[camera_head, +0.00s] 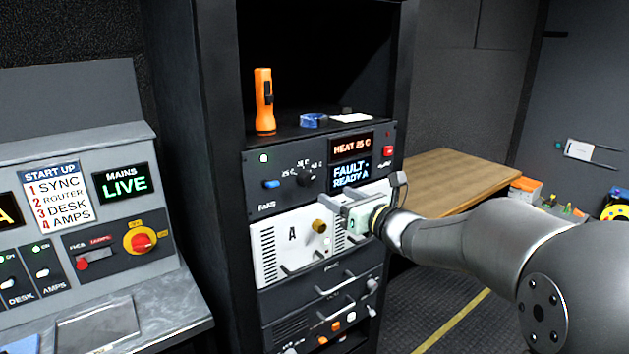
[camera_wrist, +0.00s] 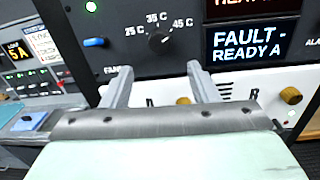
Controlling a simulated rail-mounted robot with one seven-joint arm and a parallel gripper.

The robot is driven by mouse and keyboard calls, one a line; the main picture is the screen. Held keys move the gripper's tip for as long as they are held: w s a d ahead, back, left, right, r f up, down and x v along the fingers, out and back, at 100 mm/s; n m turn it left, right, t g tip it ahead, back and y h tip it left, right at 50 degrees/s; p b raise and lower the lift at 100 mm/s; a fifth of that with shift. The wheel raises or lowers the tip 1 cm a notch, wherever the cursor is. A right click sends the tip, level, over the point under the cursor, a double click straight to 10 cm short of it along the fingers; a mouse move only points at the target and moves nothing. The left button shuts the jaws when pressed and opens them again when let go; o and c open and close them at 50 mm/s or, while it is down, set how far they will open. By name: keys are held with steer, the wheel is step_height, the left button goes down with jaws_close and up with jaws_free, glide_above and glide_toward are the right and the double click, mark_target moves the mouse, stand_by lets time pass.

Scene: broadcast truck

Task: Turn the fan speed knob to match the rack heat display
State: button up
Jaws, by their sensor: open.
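The fan speed knob (camera_wrist: 160,41) is a small dark knob on the black FANS panel (camera_head: 280,200), ringed by the marks 25 C, 35 C and 45 C. Its pointer is too small to read surely. In the head view the knob (camera_head: 304,178) sits left of the rack heat display (camera_head: 352,143), which shows HEAT in orange and a number hard to read. The wrist view cuts off that display's top. My gripper (camera_wrist: 159,69) is open and empty, its fingers below the knob and apart from it. In the head view my gripper (camera_head: 345,212) is before the white units.
White unit A (camera_head: 268,250) with a brass knob (camera_head: 319,226) and handles is under the panel. A blue switch (camera_head: 271,184) and red switch (camera_head: 388,151) flank the controls. An orange torch (camera_head: 264,102) stands on the shelf above. A wooden bench (camera_head: 455,172) is at right.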

mark_target(310, 181)
steer(key=p+x, duration=0.2)
steer(key=x, duration=0.7)
steer(key=c, duration=1)
